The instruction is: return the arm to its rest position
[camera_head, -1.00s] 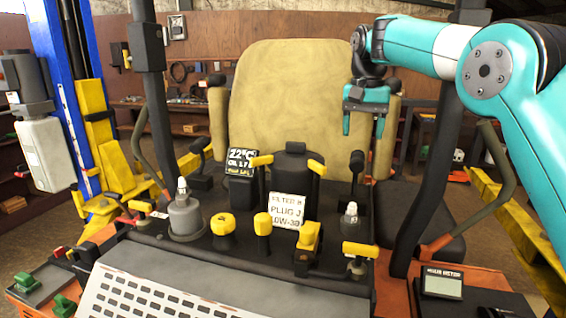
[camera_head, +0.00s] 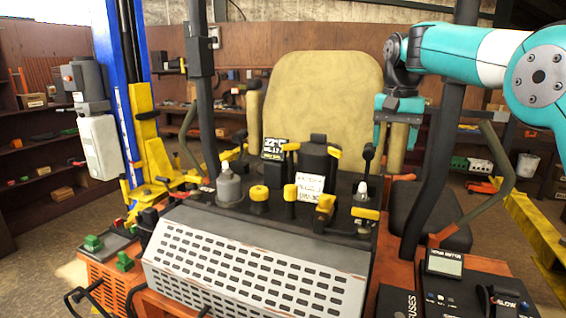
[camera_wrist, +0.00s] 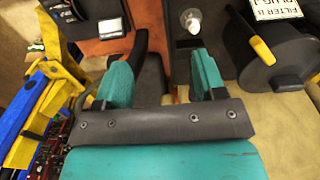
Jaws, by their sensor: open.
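My gripper (camera_head: 396,135) hangs at the end of the teal and white arm, pointing down, in front of the right edge of the tan seat back (camera_head: 322,105). It is open and empty. In the wrist view the two teal fingers of my gripper (camera_wrist: 163,82) stand apart with nothing between them. Past them show a dark lever (camera_wrist: 141,50) and a clear-topped knob (camera_wrist: 192,20) on the mower's console. Where the arm's rest position lies cannot be told from these frames.
The mower's dark console carries yellow knobs (camera_head: 259,194), levers and a white label (camera_head: 310,187). A dark post (camera_head: 440,165) rises near my arm. A blue and yellow lift column (camera_head: 125,75) stands left. Shelves (camera_head: 40,150) line the walls.

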